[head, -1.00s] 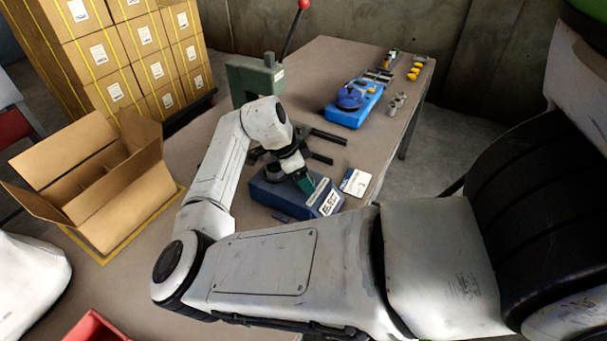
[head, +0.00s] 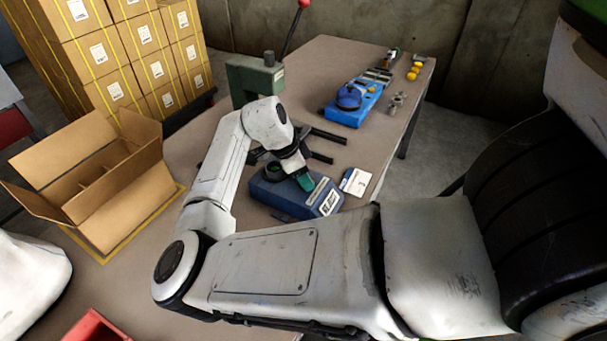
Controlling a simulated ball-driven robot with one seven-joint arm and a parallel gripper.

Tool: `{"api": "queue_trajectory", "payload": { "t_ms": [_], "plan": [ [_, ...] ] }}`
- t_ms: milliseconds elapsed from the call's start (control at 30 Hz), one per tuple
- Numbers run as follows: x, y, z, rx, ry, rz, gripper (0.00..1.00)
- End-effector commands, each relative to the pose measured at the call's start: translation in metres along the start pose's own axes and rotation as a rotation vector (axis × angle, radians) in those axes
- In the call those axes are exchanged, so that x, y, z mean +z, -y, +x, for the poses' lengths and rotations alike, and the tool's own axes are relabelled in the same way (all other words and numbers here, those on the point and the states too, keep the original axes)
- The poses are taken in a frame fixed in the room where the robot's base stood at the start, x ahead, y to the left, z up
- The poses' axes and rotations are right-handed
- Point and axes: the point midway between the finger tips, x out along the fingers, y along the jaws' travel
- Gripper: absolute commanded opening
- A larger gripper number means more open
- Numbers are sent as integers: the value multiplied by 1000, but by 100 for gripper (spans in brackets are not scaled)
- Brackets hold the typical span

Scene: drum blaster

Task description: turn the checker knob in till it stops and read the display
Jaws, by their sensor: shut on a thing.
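The checker is a blue box (head: 268,196) on the table in the middle of the head view, with a round dark ring (head: 274,168) on its top at the back. A white panel with dark characters (head: 329,204) is on its right end; it is too small to read. My gripper (head: 305,184) reaches down to the top of the checker, its green fingers shut on the checker knob. The knob itself is hidden by the fingers, so how far in it sits cannot be seen.
A white card (head: 355,182) lies right of the checker. A green press (head: 255,78) with a red-tipped lever stands behind. A blue fixture (head: 353,105) and small parts sit at the far right. An open carton (head: 95,190) stands left.

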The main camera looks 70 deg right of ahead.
Motion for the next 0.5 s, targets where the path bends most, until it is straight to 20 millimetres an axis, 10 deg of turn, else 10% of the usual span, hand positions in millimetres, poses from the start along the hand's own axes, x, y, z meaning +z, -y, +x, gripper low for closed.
{"api": "queue_trajectory", "payload": {
  "t_ms": [500],
  "plan": [
    [-2, -2, -1, -137, -3, -334, 18]
  ]
}}
